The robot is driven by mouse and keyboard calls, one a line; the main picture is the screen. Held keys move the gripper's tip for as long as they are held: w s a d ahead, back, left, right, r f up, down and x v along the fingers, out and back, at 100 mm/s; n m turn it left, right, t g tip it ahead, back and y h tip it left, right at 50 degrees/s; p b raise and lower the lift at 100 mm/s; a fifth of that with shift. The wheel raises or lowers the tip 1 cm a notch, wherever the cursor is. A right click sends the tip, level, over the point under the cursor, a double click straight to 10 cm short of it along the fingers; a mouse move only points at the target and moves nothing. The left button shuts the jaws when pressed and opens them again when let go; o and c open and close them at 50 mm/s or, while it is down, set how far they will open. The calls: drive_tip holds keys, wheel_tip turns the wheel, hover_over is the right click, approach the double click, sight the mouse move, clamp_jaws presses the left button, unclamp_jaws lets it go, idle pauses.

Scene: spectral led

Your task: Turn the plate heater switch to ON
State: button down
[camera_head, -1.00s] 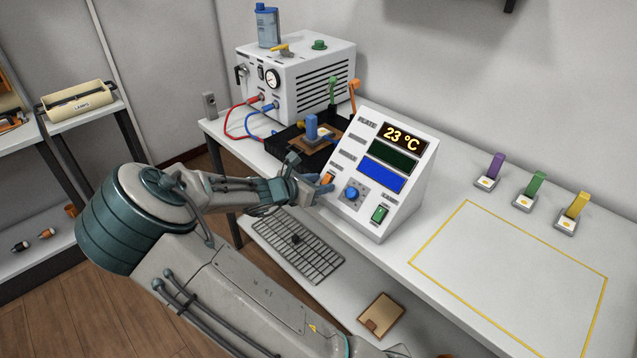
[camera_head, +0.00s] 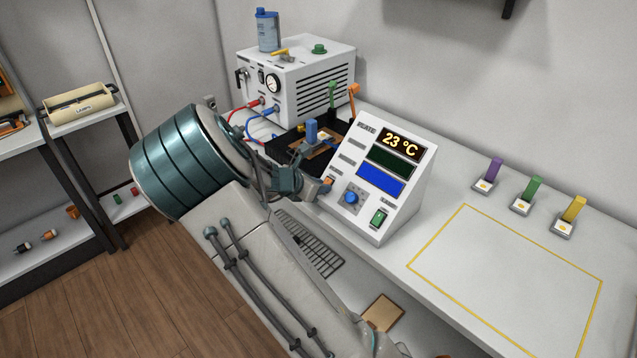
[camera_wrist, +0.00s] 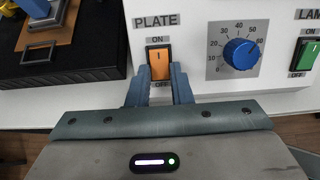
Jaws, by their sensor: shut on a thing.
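The plate heater switch (camera_wrist: 158,63) is an orange rocker under the PLATE label, with ON above it and OFF below, at the lower left of the sloped control panel (camera_head: 357,216). My gripper (camera_wrist: 159,80) is at the switch, its two fingers on either side of the rocker's lower part and shut on it. The fingers partly cover the OFF label. In the head view the orange switch (camera_head: 328,182) shows just beyond my gripper's tip, and my arm hides most of the fingers. The panel display (camera_head: 403,144) reads 23 °C.
A blue dial (camera_wrist: 241,53) and a green lamp switch (camera_wrist: 308,53) sit right of the plate switch. A black tray (camera_wrist: 95,60) with a blue-handled part lies to the left. A white power box (camera_head: 300,85) stands behind. The yellow-outlined table area (camera_head: 510,270) is clear.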

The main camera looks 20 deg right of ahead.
drive_tip(key=shift+d+r+g+y+p, duration=0.2)
drive_tip(key=shift+g+y+p, duration=0.1)
drive_tip(key=shift+y+p, duration=0.25)
drive_tip(key=shift+a, duration=0.1)
drive_tip(key=c, duration=1.3)
unclamp_jaws()
drive_tip(key=shift+a, duration=0.1)
drive_tip(key=v, duration=1.3)
drive_tip(key=shift+a+r, duration=0.2)
drive_tip(key=shift+r, duration=0.05)
drive_tip(key=shift+s, duration=0.1)
